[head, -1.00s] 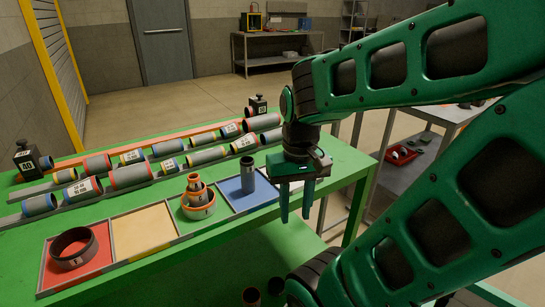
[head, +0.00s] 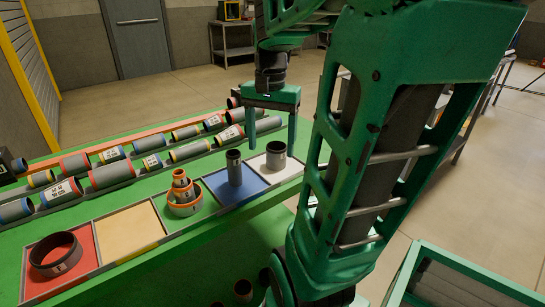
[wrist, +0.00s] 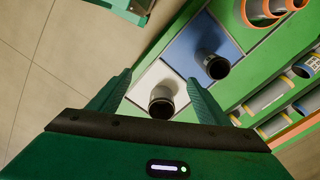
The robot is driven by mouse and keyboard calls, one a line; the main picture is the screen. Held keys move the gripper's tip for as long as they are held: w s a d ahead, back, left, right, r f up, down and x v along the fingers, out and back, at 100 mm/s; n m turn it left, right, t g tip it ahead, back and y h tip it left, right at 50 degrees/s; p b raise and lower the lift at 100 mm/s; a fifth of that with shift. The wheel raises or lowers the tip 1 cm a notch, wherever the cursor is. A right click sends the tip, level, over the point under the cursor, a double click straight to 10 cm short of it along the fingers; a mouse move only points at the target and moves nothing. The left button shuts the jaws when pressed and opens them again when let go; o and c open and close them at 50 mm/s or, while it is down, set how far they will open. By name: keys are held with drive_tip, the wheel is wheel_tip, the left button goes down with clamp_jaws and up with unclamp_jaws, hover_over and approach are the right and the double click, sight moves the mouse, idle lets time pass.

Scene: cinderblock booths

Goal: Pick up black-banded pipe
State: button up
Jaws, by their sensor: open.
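A short grey pipe with a black band at its rim (head: 276,156) stands upright on the white compartment; it also shows in the wrist view (wrist: 162,101). A taller, narrower grey pipe with a dark top (head: 234,168) stands upright on the blue compartment, and also shows in the wrist view (wrist: 213,64). Which one the task names is not certain. My gripper (head: 271,140) is open and empty, pointing down above and behind the white compartment in the head view. In the wrist view its fingers (wrist: 159,80) lie either side of the short pipe, apart from it.
Orange-banded pipes (head: 183,194) stand nested on the green compartment. A wide dark ring (head: 56,254) lies on the red one; the yellow compartment (head: 130,232) is empty. Racks of lying pipes (head: 111,174) run behind. Floor is open beyond the table's right end.

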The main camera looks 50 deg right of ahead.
sight(276, 145)
drive_tip(key=w+d+r+m, duration=0.4)
drive_tip(key=w+d+m, duration=0.15)
drive_tip(key=d, duration=0.35)
drive_tip(key=f, duration=1.1)
drive_tip(key=shift+s+a, duration=0.3)
drive_tip(key=shift+s, duration=0.05)
drive_tip(key=c, duration=1.3)
